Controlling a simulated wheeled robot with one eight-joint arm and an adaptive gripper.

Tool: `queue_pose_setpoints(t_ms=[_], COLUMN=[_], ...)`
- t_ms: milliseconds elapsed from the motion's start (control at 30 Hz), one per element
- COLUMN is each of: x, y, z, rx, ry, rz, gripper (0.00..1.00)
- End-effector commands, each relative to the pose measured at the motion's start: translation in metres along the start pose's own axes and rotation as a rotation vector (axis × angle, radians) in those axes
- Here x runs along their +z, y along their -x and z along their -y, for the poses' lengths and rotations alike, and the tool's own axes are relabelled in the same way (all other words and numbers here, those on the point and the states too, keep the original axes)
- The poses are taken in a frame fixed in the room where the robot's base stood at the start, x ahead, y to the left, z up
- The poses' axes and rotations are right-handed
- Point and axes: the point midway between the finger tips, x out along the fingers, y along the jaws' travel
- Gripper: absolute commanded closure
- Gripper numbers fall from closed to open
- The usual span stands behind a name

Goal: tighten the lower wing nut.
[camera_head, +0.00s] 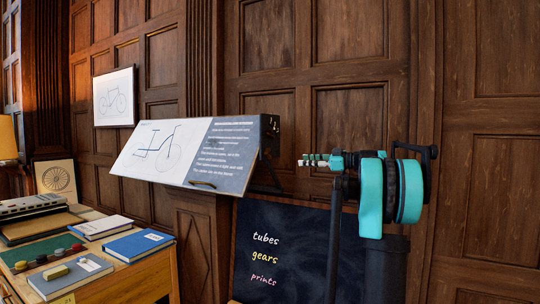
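A tilted drafting board (170,168) with a bicycle drawing and a dark text panel stands left of centre. Its dark side bracket (269,140) shows at its right end. I cannot make out a wing nut, upper or lower; any there is too small or hidden. My gripper (305,160), small with teal and pale finger parts, points left in front of the panelled wall. In the picture it is just right of the board's right end, with a gap between. Its finger gap is too small to read, and I see nothing held.
A chalkboard (275,250) with "tubes, gears, prints" stands below the board and my arm. A wooden desk (150,272) at lower left bears books, a green mat (45,250) and small pots. A framed bicycle drawing (114,98) hangs on the wall. The wall at right is bare.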

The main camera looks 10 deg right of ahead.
Motion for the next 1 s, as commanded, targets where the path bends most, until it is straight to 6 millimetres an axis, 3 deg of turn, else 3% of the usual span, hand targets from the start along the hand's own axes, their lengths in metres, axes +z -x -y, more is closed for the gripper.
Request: queue_pose_setpoints(t_ms=[100,267,1000], x=[-0.011,-0.013,-0.018], y=[0.006,-0.006,-0.143], z=[-0.016,-0.017,-0.019], rx=[0.021,0.021,0.02], ry=[0.047,0.054,0.052], rz=[-0.037,-0.043,-0.042], gripper=[0.63,0.63,0.63])
